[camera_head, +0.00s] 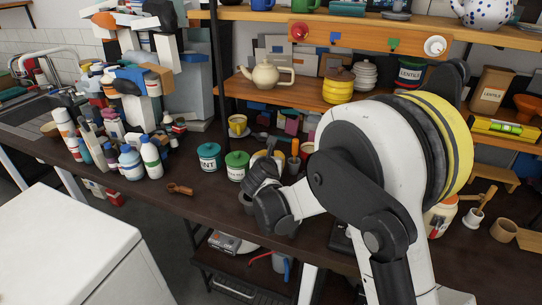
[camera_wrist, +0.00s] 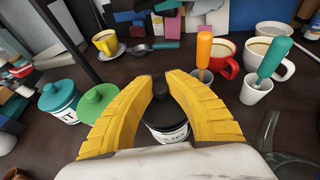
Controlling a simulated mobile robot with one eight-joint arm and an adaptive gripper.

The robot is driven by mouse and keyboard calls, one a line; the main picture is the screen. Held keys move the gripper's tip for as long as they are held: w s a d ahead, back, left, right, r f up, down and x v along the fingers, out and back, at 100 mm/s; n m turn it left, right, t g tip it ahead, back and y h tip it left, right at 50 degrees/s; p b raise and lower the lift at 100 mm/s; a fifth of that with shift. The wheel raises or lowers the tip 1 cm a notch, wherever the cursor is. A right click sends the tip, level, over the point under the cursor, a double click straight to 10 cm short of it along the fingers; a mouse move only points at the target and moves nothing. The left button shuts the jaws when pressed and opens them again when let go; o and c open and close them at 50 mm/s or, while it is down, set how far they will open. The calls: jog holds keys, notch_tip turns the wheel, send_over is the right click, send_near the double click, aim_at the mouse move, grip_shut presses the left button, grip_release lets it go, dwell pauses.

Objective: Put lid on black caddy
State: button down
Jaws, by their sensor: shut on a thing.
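In the wrist view, the yellow fingers of my gripper (camera_wrist: 160,80) are closed around the knob of a black lid (camera_wrist: 162,112). The lid is over the black caddy (camera_wrist: 172,135), whose white label shows below it, partly hidden by my fingers and wrist. The lid looks level and lined up with the caddy; I cannot tell whether it is fully seated or slightly above the rim. In the head view, my gripper (camera_head: 264,190) is low over the counter and mostly hides the lid and caddy.
A green-lidded caddy (camera_wrist: 97,104) and a teal-lidded caddy (camera_wrist: 58,98) stand close on the left. A cup with an orange-handled tool (camera_wrist: 203,70), a red mug (camera_wrist: 225,60) and a white mug (camera_wrist: 268,62) stand behind right. A yellow cup (camera_wrist: 107,42) is back left.

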jog(key=shift+f, duration=0.2)
jog(key=shift+f+b, duration=0.75)
jog(key=c, duration=1.3)
grip_release()
jog(key=shift+s, duration=0.1)
jog(key=shift+v, duration=5.9)
